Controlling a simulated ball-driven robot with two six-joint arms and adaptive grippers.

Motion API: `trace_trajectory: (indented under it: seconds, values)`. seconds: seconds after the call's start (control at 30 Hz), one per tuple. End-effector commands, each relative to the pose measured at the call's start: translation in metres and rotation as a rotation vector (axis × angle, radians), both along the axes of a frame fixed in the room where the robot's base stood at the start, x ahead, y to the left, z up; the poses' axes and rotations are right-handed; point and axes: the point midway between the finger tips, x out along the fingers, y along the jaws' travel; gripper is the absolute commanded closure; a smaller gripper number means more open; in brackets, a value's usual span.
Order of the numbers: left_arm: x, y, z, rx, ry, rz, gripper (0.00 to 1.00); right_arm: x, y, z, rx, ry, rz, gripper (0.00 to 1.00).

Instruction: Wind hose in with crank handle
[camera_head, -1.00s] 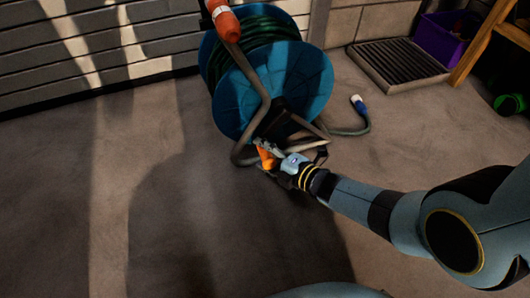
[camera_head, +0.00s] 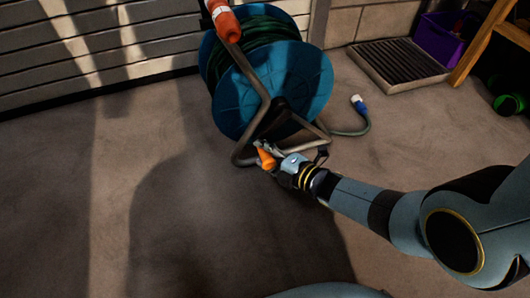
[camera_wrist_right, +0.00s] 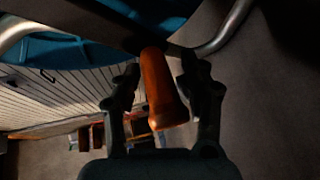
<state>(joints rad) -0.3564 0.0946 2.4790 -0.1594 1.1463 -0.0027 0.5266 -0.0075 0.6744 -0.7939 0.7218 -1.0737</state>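The hose reel has blue discs (camera_head: 300,82) with a dark green hose (camera_head: 258,38) wound between them, on a bent metal tube frame. The orange crank handle (camera_head: 266,159) is low on the reel's near side, at the end of a dark crank arm (camera_head: 283,119). My right gripper (camera_head: 268,151) is at this handle. In the right wrist view the orange handle (camera_wrist_right: 162,90) lies between the two dark fingers, with narrow gaps beside it, so the fingers look open around it. My left gripper is not in view.
A short hose end with a blue-and-white connector (camera_head: 358,103) lies on the floor right of the reel. A grey slatted grate (camera_head: 398,63), a purple bin (camera_head: 444,38) and a wooden leg (camera_head: 474,52) are at the back right. The floor at left is clear.

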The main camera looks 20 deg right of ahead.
Motion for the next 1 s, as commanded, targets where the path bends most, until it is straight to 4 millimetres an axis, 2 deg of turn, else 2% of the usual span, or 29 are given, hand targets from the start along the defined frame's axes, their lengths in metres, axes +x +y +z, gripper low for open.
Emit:
trace_trajectory:
  seconds: [0.03,0.1,0.33,0.43,1.0]
  values:
    - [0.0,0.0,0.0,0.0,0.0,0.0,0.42,0.0,0.0,0.0,-0.001,0.0,0.0,0.48]
    - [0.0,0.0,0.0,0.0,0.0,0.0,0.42,0.0,0.0,0.0,-0.001,0.0,0.001,0.42]
    - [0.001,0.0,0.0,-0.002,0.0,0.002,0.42,-0.001,0.0,0.0,-0.001,0.0,0.001,0.42]
    - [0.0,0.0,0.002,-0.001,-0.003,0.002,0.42,-0.008,0.0,0.0,0.0,0.0,0.002,0.42]
    - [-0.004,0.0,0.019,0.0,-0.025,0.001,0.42,-0.081,-0.002,0.0,-0.001,-0.001,0.001,0.42]
